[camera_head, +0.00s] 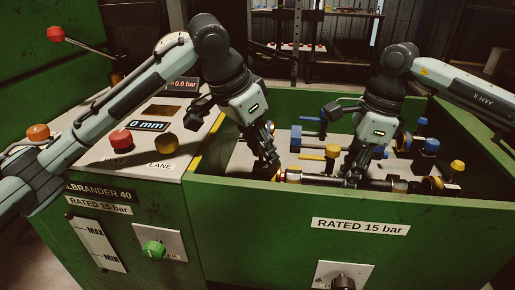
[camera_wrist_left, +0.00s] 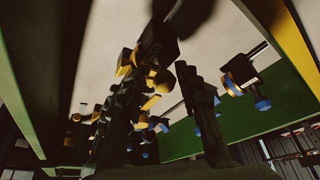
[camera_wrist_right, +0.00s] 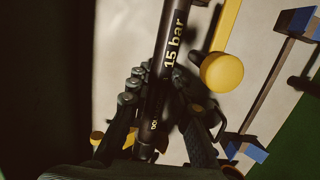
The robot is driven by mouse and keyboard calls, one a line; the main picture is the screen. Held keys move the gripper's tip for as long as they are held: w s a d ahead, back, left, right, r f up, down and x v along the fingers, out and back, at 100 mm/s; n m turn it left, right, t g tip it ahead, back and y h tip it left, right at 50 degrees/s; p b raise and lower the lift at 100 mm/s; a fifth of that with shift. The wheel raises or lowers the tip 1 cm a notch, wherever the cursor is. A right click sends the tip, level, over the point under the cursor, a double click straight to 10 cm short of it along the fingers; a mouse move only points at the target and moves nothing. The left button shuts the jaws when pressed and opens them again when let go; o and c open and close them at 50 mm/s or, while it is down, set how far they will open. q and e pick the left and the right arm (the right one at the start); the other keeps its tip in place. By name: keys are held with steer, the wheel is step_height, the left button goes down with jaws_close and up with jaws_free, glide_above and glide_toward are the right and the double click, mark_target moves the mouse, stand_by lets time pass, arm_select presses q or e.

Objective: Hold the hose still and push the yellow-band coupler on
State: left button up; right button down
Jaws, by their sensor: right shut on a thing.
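The black hose (camera_head: 322,179) lies level along the front of the green bin. My right gripper (camera_head: 353,178) is shut on it. In the right wrist view the hose (camera_wrist_right: 168,60), lettered "15 bar", runs between the fingers (camera_wrist_right: 155,125). My left gripper (camera_head: 272,165) points down at the hose's left end. Its fingers (camera_wrist_left: 172,110) look apart in the dark left wrist view, with nothing clearly held between them. A small yellow-and-red banded piece (camera_head: 281,175) shows beside the left fingertips. I cannot tell for sure whether it is the yellow-band coupler.
Yellow-ended (camera_head: 332,151) and blue-ended (camera_head: 296,138) bars lie behind the hose. Other blue and yellow capped parts stand at the right. The bin's front wall (camera_head: 360,226) rises close before both grippers. The control panel (camera_head: 150,130) with red and orange knobs is at the left.

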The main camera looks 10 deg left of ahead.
arm_select(q)
steer(key=shift+a, duration=0.15)
arm_select(e)
steer(key=shift+d, duration=0.1)
arm_select(q)
steer(key=shift+s+a+r, duration=0.1)
steer(key=shift+r, duration=0.25)
steer(key=v, duration=1.1)
steer(key=shift+r, duration=0.15)
arm_select(e)
steer(key=c, duration=1.3)
jaws_free()
steer(key=shift+r, duration=0.1)
